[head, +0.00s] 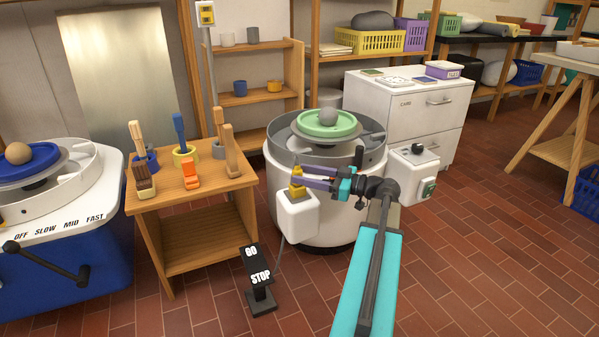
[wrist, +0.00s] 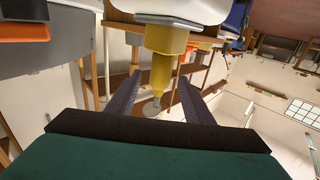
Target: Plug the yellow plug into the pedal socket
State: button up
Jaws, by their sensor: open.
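The yellow plug (head: 297,190) stands on top of a white box (head: 298,217) on the left side of the white pottery wheel. I take this box to be the pedal socket; the plug's lower end is hidden, so I cannot tell how deep it sits. In the wrist view the picture is upside down, and the yellow plug (wrist: 164,65) points down from the white box, with a grey end piece (wrist: 151,107). My gripper (wrist: 158,82) is open, its two dark fingers on either side of the plug with visible gaps. My gripper (head: 302,177) reaches the plug from the right.
A black GO/STOP pedal (head: 258,276) stands on the floor below, with a cable near the box. A wooden tool table (head: 190,178) is close on the left. A white control box (head: 412,172) sits right of the wheel (head: 326,150). Brick floor is clear at right.

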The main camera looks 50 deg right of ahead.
jog(key=p+v, duration=0.3)
jog(key=v, duration=0.8)
jog(key=shift+s, duration=0.1)
dwell(0.7)
